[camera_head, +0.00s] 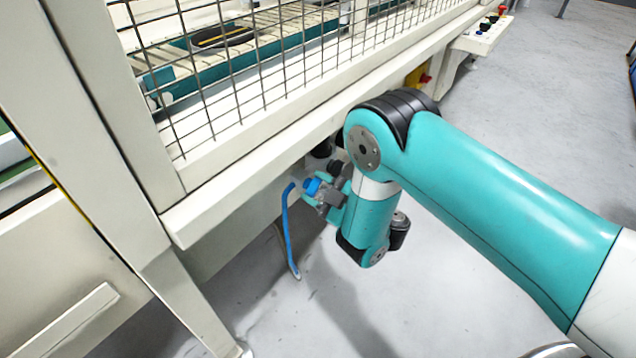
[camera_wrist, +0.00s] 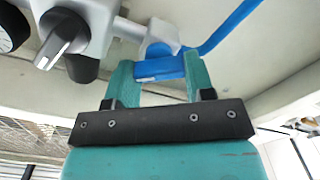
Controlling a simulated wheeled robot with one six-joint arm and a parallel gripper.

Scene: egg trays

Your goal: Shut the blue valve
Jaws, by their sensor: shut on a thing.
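The blue valve (camera_wrist: 160,67) is a small blue part on a grey fitting in the wrist view, and a blue hose (camera_wrist: 228,28) runs off beside it to the upper right. My gripper (camera_wrist: 157,72) is shut on the blue valve, with one teal finger on each side of it. In the head view the blue valve (camera_head: 312,186) shows beneath the machine's frame, at the tip of my gripper (camera_head: 318,192). The blue hose hangs down left of it. I cannot tell which way the valve is turned.
A grey fitting with a lever (camera_wrist: 62,38) and a dark round gauge (camera_wrist: 8,30) are close by at the upper left of the wrist view. The machine's beige frame (camera_head: 250,160) and wire mesh (camera_head: 240,80) rise above. The grey floor (camera_head: 480,150) is open at right.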

